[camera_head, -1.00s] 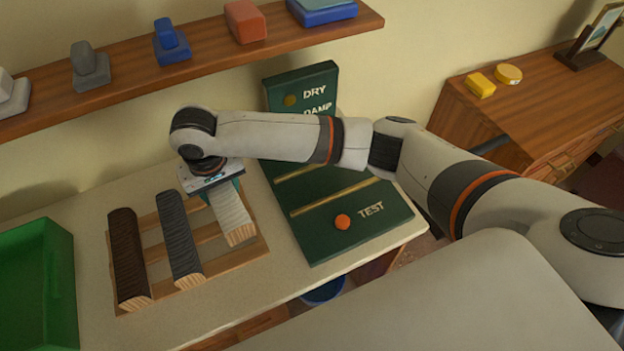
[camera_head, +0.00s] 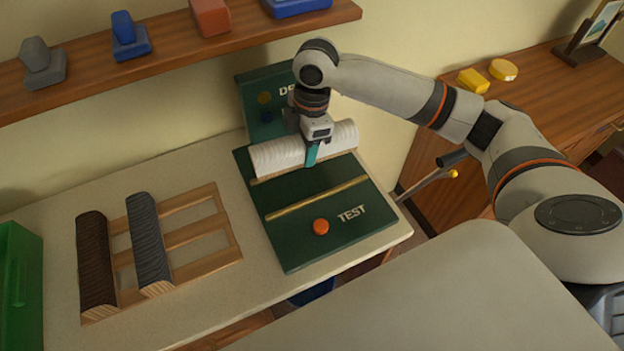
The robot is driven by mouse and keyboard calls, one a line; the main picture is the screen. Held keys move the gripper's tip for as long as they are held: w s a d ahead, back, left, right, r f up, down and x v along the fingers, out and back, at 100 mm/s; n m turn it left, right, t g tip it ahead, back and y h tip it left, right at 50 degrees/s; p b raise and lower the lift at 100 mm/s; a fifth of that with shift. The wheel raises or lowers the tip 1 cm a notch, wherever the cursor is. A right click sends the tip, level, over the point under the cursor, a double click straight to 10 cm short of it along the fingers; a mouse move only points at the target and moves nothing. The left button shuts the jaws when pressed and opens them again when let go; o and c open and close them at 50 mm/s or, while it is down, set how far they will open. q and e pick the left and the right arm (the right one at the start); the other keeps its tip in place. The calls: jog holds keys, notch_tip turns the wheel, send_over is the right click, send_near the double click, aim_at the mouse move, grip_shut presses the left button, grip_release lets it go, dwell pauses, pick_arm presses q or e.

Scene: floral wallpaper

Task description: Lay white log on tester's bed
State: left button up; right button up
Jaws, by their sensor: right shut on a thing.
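The white log (camera_head: 275,158) is in my right gripper (camera_head: 312,152), which is shut on its middle from above. The log lies crosswise over the far part of the bed of the green tester (camera_head: 325,238), near the upright panel. I cannot tell whether it touches the bed. The tester has yellow rails (camera_head: 318,197), an orange button (camera_head: 321,227) and the word TEST on its near part. My right arm and gripper hide part of the panel's lettering. My left gripper is not in view.
A wooden rack (camera_head: 190,235) holds a dark brown log (camera_head: 95,262) and a dark grey log (camera_head: 149,243); its right part is empty. A green bin (camera_head: 20,290) stands at the left. A shelf (camera_head: 170,60) with coloured blocks runs above the table.

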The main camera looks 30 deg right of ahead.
aim_at(308, 182)
jog(key=shift+d, duration=0.35)
jog(key=shift+s+f+n, duration=0.1)
jog(key=shift+f+n, duration=0.1)
jog(key=shift+n, duration=0.2)
notch_tip(308, 182, down, 9)
jog(key=shift+f+p, duration=0.2)
jog(key=shift+p, duration=0.5)
jog(key=o, duration=1)
jog(key=shift+f, duration=0.1)
jog(key=shift+c, duration=0.2)
jog(key=r, duration=0.4)
jog(key=d+r+b, duration=0.1)
jog(key=r, duration=0.3)
jog(key=r+b, duration=0.1)
jog(key=r, duration=0.3)
jog(key=shift+d+r, duration=0.1)
jog(key=shift+d, duration=0.2)
